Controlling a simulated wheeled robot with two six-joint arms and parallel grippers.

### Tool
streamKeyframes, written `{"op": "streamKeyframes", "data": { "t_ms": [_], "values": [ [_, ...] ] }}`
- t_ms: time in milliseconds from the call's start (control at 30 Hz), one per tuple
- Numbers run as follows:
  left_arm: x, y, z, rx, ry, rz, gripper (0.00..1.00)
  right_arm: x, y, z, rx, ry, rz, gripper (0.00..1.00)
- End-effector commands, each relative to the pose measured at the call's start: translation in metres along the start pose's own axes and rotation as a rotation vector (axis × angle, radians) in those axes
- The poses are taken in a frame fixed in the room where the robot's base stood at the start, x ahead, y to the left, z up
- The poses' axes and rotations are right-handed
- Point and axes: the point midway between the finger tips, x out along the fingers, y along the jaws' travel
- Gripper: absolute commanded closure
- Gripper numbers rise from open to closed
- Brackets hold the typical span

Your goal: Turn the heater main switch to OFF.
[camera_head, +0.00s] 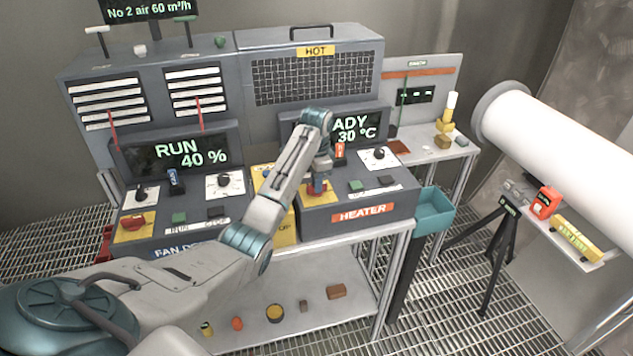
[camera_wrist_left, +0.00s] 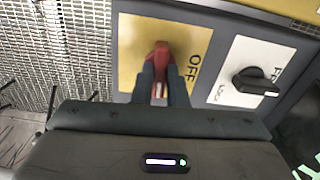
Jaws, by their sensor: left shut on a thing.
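The heater main switch is a red rotary handle on a yellow plate. In the left wrist view the red handle (camera_wrist_left: 160,62) stands between my two fingers, with a white line on its near end. The word OFF is printed on the yellow plate (camera_wrist_left: 135,30), to the right of the handle. My left gripper (camera_wrist_left: 161,84) is shut on the handle. In the head view my left gripper (camera_head: 317,184) reaches down onto the heater desk (camera_head: 345,220), and the arm and hand hide part of the switch. The heater screen (camera_head: 355,128) shows "30 °C". My right gripper is not in view.
A black knob on a white plate (camera_head: 378,156) sits beside the switch, with green and black buttons in front. The fan desk (camera_head: 150,240) at left has its own red switch (camera_head: 132,222) and reads RUN 40 %.

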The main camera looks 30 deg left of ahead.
Motion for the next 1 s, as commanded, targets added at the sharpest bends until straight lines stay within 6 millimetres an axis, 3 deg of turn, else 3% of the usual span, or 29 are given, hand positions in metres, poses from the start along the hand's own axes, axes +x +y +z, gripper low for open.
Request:
{"op": "streamKeyframes", "data": {
  "t_ms": [1000],
  "values": [
    [-0.0043, -0.0019, -0.0013, -0.908, 0.009, -0.005, 1.0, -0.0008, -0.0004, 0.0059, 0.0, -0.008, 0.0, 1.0]
  ]
}}
